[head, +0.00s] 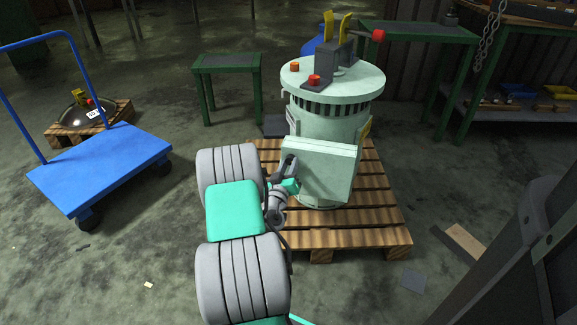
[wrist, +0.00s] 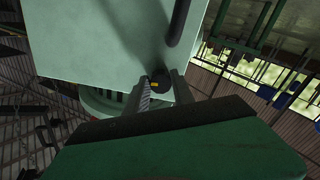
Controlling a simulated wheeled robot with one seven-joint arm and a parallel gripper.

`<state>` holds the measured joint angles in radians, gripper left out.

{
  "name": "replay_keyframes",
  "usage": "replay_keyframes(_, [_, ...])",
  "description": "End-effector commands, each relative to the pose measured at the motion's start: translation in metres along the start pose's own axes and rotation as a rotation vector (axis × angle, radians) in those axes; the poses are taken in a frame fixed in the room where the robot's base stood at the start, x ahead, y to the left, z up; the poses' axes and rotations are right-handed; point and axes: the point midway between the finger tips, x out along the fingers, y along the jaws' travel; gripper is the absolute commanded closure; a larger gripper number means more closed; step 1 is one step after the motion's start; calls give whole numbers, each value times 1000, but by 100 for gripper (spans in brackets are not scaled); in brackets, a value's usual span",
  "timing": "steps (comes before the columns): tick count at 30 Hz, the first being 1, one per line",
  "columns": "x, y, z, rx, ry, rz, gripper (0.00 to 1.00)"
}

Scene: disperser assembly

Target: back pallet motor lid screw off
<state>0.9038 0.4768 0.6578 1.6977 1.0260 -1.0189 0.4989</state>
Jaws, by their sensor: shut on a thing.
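A pale green motor (head: 330,135) stands upright on a wooden pallet (head: 380,236). A flat, box-like motor lid (head: 328,168) sits on its near side and fills much of the wrist view (wrist: 95,55). My gripper (head: 289,168) is at the left edge of this lid. In the wrist view, my gripper (wrist: 161,86) has its two dark fingers shut on a small dark round screw (wrist: 160,75) with a yellow mark, at the lid's edge. The screw is hidden in the head view, and I cannot tell how deep it sits.
A blue trolley (head: 100,168) stands on the left, with a smaller pallet (head: 107,122) bearing a dark domed part behind it. Green tables (head: 228,63) stand at the back. Floor left of my arm is mostly clear.

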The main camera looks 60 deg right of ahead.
Motion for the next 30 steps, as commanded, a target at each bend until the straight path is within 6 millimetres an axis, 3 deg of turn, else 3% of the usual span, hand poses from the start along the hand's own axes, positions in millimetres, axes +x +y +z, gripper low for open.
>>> replay_keyframes(30, [0, 7, -2, -966, -8, 3, 100])
